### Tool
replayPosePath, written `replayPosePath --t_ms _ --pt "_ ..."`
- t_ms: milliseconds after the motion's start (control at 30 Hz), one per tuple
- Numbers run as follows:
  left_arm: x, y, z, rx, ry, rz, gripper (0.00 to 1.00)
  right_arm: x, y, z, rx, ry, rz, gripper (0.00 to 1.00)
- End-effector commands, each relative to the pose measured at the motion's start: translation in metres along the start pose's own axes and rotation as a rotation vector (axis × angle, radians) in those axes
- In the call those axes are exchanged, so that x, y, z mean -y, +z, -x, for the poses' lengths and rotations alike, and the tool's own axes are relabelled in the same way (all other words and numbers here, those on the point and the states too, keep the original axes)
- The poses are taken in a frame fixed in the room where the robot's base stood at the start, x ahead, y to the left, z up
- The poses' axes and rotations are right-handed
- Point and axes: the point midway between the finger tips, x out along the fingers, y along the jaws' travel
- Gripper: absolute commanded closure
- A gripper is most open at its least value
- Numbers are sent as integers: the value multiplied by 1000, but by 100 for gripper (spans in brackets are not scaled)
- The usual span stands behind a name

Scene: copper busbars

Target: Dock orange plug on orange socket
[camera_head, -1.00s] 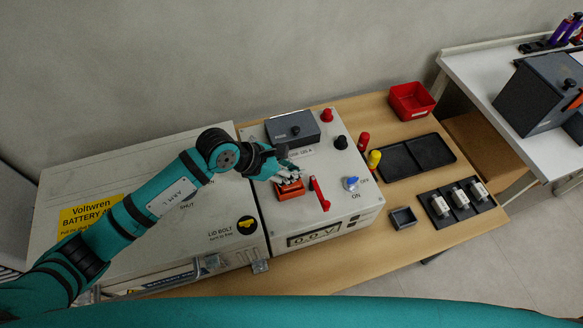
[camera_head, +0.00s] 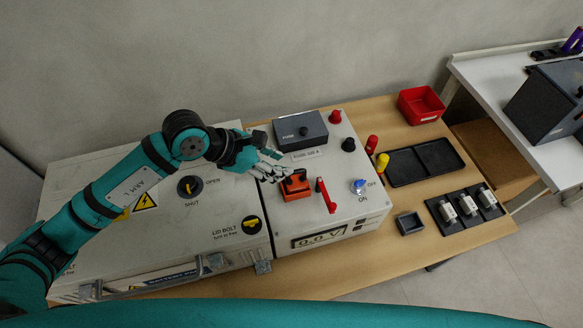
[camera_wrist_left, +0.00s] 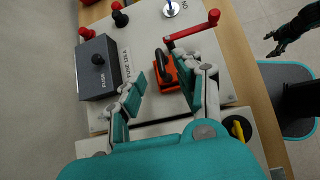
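The orange plug (camera_head: 296,191), an orange block with a black handle on top, sits on the light panel of the grey box. In the left wrist view the orange plug (camera_wrist_left: 170,67) shows between my fingers. No separate orange socket shows; any socket under the block is hidden. My left gripper (camera_head: 277,171) is open, just above and left of the plug. In the left wrist view its fingers (camera_wrist_left: 162,82) are spread, with a gap to the handle. A dark arm end, apparently my right gripper (camera_wrist_left: 287,37), shows at the wrist view's right edge; its fingers are unclear.
A red lever (camera_head: 326,196) stands close right of the plug. A grey fuse box (camera_head: 300,129), red knob (camera_head: 335,117) and black knob (camera_head: 348,144) are behind. A blue switch (camera_head: 359,185) is right. Trays and a red bin (camera_head: 421,104) lie on the table.

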Motion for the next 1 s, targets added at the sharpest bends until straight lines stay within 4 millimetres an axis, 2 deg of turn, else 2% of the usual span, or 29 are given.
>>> replayPosePath --t_ms 100,300,867,933,1000 --pt "0 -1 21 -2 3 -3 65 0 0 -5 -1 0 -1 26" --pt "0 0 40 -1 0 -1 65 0 -1 -7 -3 1 -1 26" --pt "0 0 42 0 -1 -1 65 4 -3 -7 -5 -5 -3 26" --pt "0 4 46 0 0 -1 65 5 -3 -2 -5 -6 -3 26" --pt "-1 13 56 0 0 -1 65 5 -5 12 -5 -6 -3 26"
